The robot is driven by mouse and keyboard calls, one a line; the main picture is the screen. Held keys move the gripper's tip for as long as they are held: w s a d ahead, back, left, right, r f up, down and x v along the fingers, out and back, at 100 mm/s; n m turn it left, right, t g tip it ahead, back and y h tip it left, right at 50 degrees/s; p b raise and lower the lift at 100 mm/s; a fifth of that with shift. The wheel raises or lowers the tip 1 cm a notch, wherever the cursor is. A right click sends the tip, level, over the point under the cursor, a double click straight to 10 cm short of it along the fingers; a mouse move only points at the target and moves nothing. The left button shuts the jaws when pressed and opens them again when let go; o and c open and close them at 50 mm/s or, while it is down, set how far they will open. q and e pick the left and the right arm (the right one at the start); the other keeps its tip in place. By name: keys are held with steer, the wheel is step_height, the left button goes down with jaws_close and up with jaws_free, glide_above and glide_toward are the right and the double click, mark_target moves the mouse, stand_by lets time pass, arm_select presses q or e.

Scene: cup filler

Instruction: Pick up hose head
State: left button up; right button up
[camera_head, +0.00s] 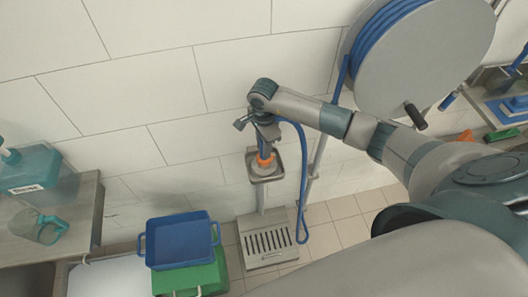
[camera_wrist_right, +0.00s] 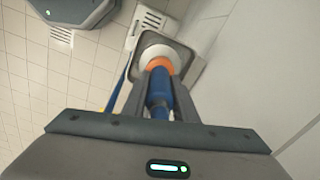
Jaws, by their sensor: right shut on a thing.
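The hose head has a blue body, an orange ring and a white end. It shows in the right wrist view (camera_wrist_right: 158,88), and its orange part shows in the head view (camera_head: 264,161). My right gripper (camera_head: 265,146) points down at it, and in the wrist view its two fingers (camera_wrist_right: 159,82) lie on either side of the blue body, shut on it. The head's white end is at or within the grey square holder (camera_head: 281,166); I cannot tell whether it touches. A blue hose (camera_head: 304,190) hangs in a loop beside it. My left gripper is not in view.
A hose reel (camera_head: 415,55) hangs on the tiled wall at upper right. A slatted grate stand (camera_head: 267,240) is below the holder. Blue (camera_head: 180,238) and green (camera_head: 192,279) crates are at lower left. A counter (camera_head: 80,225) with a teal bottle (camera_head: 32,167) is at far left.

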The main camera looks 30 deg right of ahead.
steer(key=shift+w+r, duration=0.1)
steer(key=shift+r, duration=0.05)
steer(key=shift+r+b, duration=0.55)
steer(key=shift+b, duration=0.05)
step_height(320, 180, up, 2)
steer(key=shift+r+b, duration=0.1)
steer(key=shift+b, duration=0.7)
steer(key=s+d+r+b, duration=0.5)
steer(key=s+d+r, duration=0.1)
steer(key=s, duration=0.3)
steer(key=shift+s+d+r, duration=0.25)
steer(key=shift+s+r, duration=0.15)
steer(key=shift+r, duration=0.3)
